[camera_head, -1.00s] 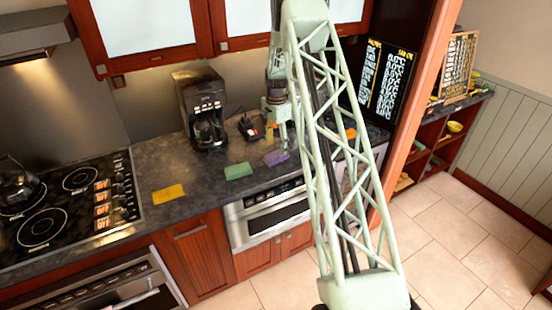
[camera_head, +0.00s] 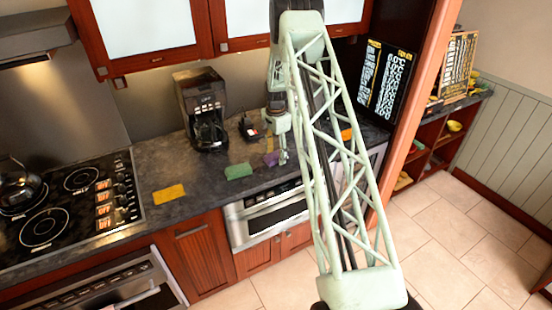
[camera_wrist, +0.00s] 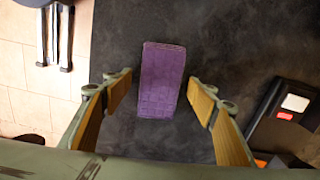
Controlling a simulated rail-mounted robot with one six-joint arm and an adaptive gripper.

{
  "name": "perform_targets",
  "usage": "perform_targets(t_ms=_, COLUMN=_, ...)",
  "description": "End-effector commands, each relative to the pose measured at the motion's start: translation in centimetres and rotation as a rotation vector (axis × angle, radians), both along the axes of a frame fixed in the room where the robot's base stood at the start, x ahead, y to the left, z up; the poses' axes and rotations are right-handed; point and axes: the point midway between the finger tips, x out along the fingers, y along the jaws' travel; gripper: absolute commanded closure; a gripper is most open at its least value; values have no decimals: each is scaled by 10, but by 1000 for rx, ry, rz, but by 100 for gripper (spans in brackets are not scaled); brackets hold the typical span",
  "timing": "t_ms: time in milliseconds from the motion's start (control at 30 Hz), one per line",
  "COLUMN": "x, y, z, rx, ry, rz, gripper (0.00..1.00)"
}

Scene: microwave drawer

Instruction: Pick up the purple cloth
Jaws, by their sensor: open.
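The purple cloth (camera_wrist: 161,82) lies flat on the dark counter in the wrist view, its long side running between my fingers. My gripper (camera_wrist: 160,97) is open, with one tan-padded finger on each side of the cloth and a gap on both sides. It appears above the cloth; the exact height is hard to tell. In the head view, my gripper (camera_head: 283,156) is over the counter near its front edge. It partly hides the purple cloth (camera_head: 271,159), which shows just left of the fingers.
A green cloth (camera_head: 238,171) and a yellow cloth (camera_head: 169,193) lie to the left, and an orange cloth (camera_head: 348,134) to the right. A coffee machine (camera_head: 203,112) stands behind. A black device with white and red buttons (camera_wrist: 284,112) is close to my right finger.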

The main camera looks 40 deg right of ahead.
Motion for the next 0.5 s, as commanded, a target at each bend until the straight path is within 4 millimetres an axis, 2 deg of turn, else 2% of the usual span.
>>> perform_targets(t_ms=267, x=0, y=0, z=0, rx=0, ry=0, rz=0, gripper=47)
perform_targets(t_ms=500, x=0, y=0, z=0, rx=0, ry=0, rz=0, gripper=67)
